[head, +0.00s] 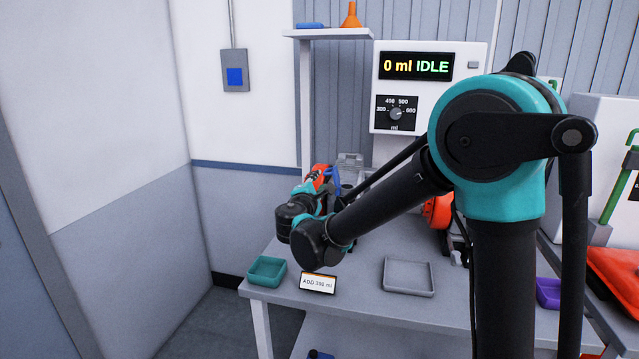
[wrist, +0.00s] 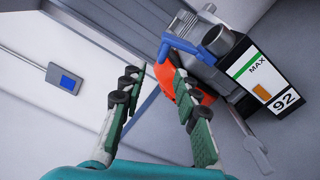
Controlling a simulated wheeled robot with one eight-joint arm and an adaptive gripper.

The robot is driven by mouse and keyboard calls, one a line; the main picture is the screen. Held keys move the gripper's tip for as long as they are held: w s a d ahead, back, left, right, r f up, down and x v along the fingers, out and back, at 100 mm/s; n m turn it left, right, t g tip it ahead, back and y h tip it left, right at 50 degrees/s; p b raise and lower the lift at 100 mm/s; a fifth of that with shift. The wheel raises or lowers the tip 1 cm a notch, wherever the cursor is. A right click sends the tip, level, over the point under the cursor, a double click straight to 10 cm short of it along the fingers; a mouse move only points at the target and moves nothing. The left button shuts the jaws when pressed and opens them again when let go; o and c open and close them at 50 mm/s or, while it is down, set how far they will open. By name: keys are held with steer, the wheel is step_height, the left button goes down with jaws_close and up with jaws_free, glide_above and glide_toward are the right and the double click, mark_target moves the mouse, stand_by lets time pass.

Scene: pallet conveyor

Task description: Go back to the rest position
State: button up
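My gripper (wrist: 155,82) is open in the wrist view, its two green-padded fingers apart with nothing between them. In the head view my arm reaches left over the table (head: 358,298), and the fingers are mostly hidden behind the wrist. A black container (wrist: 262,85) with a "MAX" label and the number 92 is to the right of the fingers in the wrist view. A blue part (wrist: 190,47) and an orange-red part (wrist: 205,97) are beside it, partly behind the right finger. Contact with the finger cannot be told.
A teal tray (head: 267,272), a sign reading "ADD 350 ml" (head: 318,284) and a grey tray (head: 409,275) are along the table's front. A dispenser panel (head: 416,66) reads "0 ml IDLE". A shelf (head: 335,34) is above. A wall with a blue-marked box (head: 235,72) is left.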

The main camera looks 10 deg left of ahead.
steer(key=s+d+f+m+g+h, duration=0.1)
steer(key=s+d+f+m+g, duration=0.2)
steer(key=d, duration=0.7)
steer(key=s+d+f+m+g+h, duration=0.15)
steer(key=d+f+m, duration=0.4)
steer(key=d, duration=0.55)
steer(key=s+d+f+m+g+h, duration=0.25)
steer(key=d+f+g, duration=0.2)
steer(key=d, duration=0.55)
steer(key=s+d+f+m+g, duration=0.1)
steer(key=s+d+f+m, duration=0.1)
steer(key=s, duration=0.1)
steer(key=s+d+f+m+g+y, duration=0.1)
steer(key=s+d+f+m, duration=0.1)
steer(key=s+d+f, duration=0.1)
steer(key=s+d+f+m+g+y, duration=0.1)
steer(key=s+d+f+m, duration=0.1)
steer(key=s+d, duration=0.1)
steer(key=shift+s+f, duration=0.4)
steer(key=shift+s, duration=0.15)
steer(key=s+f+m+g+y, duration=0.1)
steer(key=s+f+m+y, duration=0.2)
steer(key=s, duration=0.7)
step_height(320, 180, down, 2)
steer(key=shift+s+a+f+m+g+y, duration=0.2)
steer(key=shift+a+m+g+y, duration=0.15)
steer(key=shift+m, duration=0.65)
